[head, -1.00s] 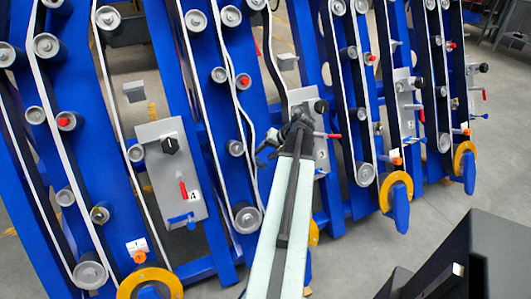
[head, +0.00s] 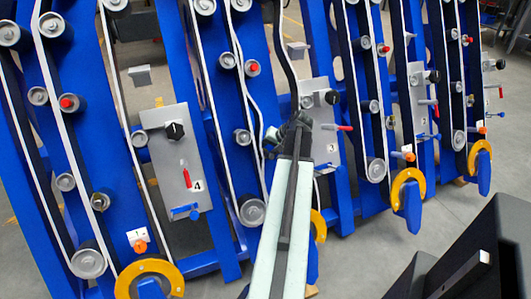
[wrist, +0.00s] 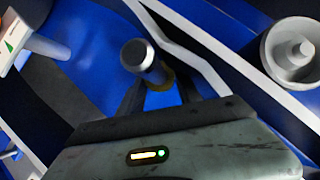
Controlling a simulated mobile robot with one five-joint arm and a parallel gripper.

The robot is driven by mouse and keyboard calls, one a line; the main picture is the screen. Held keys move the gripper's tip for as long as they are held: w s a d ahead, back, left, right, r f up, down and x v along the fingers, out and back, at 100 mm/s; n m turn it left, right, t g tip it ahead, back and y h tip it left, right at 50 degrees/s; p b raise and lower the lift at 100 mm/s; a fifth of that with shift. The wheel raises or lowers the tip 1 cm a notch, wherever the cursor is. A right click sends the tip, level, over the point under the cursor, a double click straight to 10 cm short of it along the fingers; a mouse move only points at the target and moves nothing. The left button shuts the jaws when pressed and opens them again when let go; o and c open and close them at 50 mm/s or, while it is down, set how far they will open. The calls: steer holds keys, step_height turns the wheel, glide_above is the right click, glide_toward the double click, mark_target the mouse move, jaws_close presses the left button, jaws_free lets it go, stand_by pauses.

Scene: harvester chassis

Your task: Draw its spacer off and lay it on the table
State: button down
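In the wrist view a short post with a dark rounded cap (wrist: 137,55) stands out from the blue frame. A dull yellow ring (wrist: 162,78), perhaps the spacer, sits low around it, partly hidden behind the cap. My gripper (wrist: 160,88) has its two dark fingers apart, one at each side of the post's lower part. Whether they touch the ring I cannot tell. In the head view my gripper (head: 290,130) is in front of the blue frame, just left of the grey panel marked 3 (head: 322,110); the post is hidden there. No table is clearly identifiable.
A grey roller (wrist: 293,50) and a white belt (wrist: 185,55) are close to the gripper. A grey panel marked 4 (head: 176,160) with a red lever stands to the left. Yellow rings (head: 407,190) stick out low on the frames. Grey floor (head: 375,260) is open in front.

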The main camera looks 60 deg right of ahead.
steer(key=s+a+r+p, duration=0.6)
steer(key=s+a, duration=0.1)
steer(key=s, duration=0.2)
steer(key=shift+s+r+p, duration=0.35)
steer(key=shift+r+p, duration=0.05)
stand_by(1.3)
stand_by(0.3)
